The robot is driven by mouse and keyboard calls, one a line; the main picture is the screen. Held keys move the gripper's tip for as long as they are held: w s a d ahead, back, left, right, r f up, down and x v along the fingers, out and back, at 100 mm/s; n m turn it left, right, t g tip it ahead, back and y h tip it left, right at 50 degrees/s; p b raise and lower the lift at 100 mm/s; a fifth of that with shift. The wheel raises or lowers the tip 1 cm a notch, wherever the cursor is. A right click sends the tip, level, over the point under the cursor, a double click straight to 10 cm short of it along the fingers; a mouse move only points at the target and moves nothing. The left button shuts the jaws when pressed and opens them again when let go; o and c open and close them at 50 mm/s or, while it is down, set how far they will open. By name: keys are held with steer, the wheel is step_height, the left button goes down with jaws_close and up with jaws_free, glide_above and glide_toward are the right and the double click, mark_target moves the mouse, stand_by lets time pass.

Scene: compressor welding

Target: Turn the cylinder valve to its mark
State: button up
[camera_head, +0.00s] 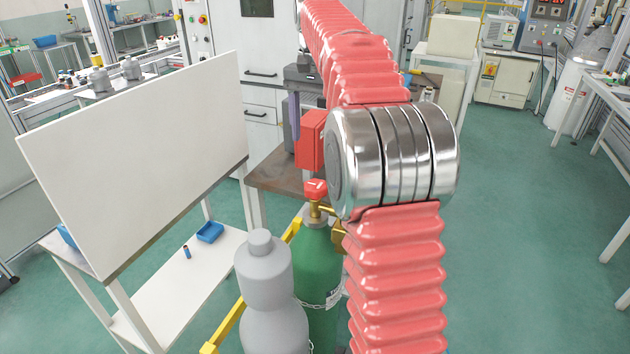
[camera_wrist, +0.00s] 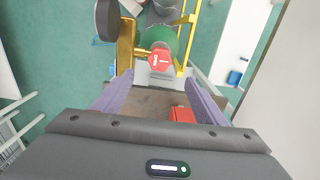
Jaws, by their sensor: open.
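The cylinder valve's red knob (camera_wrist: 160,59) carries a white line that runs roughly across the picture in the wrist view. In the head view the knob (camera_head: 315,188) sits on brass fittings atop the green cylinder (camera_head: 318,250), left of my arm. My gripper (camera_wrist: 157,80) is open and empty, its two purple fingers spread wide. The knob shows just beyond the fingertips, roughly centred between them, with no contact visible. In the head view one purple finger (camera_head: 293,116) shows behind the red box. I cannot make out a separate target mark.
A grey cylinder (camera_head: 268,300) stands beside the green one, by a yellow rail (camera_head: 228,325) and chain. A red box (camera_head: 311,139) is at the brown bench (camera_head: 262,176). A large white panel (camera_head: 150,150) stands at left. Floor at right is clear.

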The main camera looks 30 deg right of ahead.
mark_target(316, 185)
steer(key=shift+f, duration=0.1)
stand_by(0.3)
step_height(316, 185, down, 14)
steer(key=shift+r, duration=0.15)
stand_by(0.6)
steer(key=c, duration=1)
steer(key=shift+c, duration=0.2)
